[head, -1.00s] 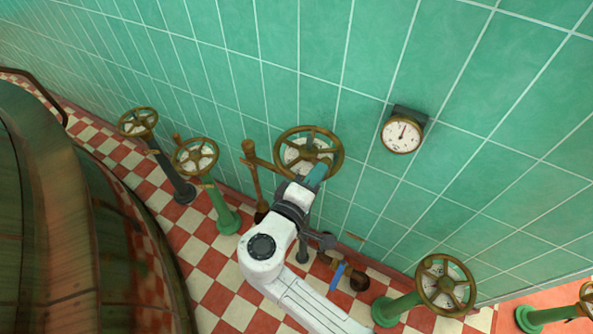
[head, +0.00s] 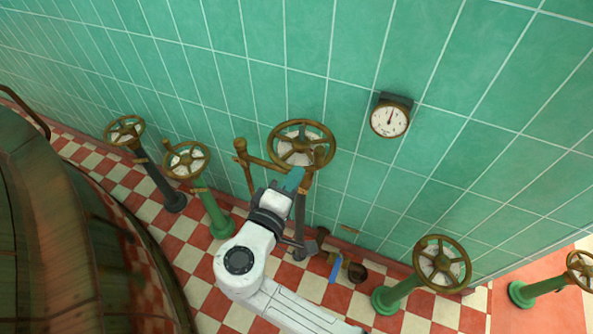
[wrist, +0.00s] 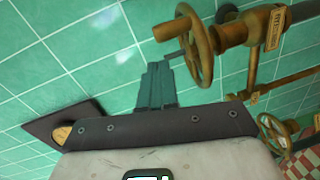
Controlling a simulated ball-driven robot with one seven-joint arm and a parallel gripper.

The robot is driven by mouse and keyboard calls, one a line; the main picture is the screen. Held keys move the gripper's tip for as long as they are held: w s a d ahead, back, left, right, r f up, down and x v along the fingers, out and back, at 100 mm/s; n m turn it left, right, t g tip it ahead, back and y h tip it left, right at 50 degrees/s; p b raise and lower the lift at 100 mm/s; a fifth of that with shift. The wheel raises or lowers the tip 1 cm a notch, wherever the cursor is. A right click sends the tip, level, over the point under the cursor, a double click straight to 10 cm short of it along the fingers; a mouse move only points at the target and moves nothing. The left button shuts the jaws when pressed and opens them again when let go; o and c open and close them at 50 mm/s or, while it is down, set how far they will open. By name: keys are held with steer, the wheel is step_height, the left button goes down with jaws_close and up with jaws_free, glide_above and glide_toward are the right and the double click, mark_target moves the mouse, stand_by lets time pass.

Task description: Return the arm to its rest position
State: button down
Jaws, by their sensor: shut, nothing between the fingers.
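My white arm reaches in from the bottom of the head view. My gripper (head: 293,178) has teal fingers that are shut and empty.
A round gauge (head: 389,119) hangs on the green tiled wall. Other handwheels stand left (head: 186,160) and right (head: 442,264). A large copper vessel (head: 55,225) fills the left side. Brass piping (wrist: 265,28) crosses the wrist view.

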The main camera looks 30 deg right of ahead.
steer(key=s+f+b+v, duration=0.1)
steer(key=v, duration=0.6)
steer(key=shift+d+r, duration=0.35)
steer(key=shift+r, duration=0.1)
steer(key=s+d+f+m+g+y, duration=0.2)
steer(key=s+d+f+g, duration=0.15)
steer(key=d+f, duration=0.3)
steer(key=s+d+f+m+g+y, duration=0.2)
steer(key=s+d+f+y, duration=0.1)
steer(key=s+f+y, duration=0.2)
steer(key=s+d+f+m+g+y, duration=0.1)
steer(key=s+d+f+g+y, duration=0.2)
steer(key=s, duration=0.7)
steer(key=f+y, duration=0.2)
steer(key=y, duration=0.1)
steer(key=shift+s+d+m, duration=0.15)
steer(key=shift+d+m, duration=0.2)
steer(key=shift+m, duration=0.05)
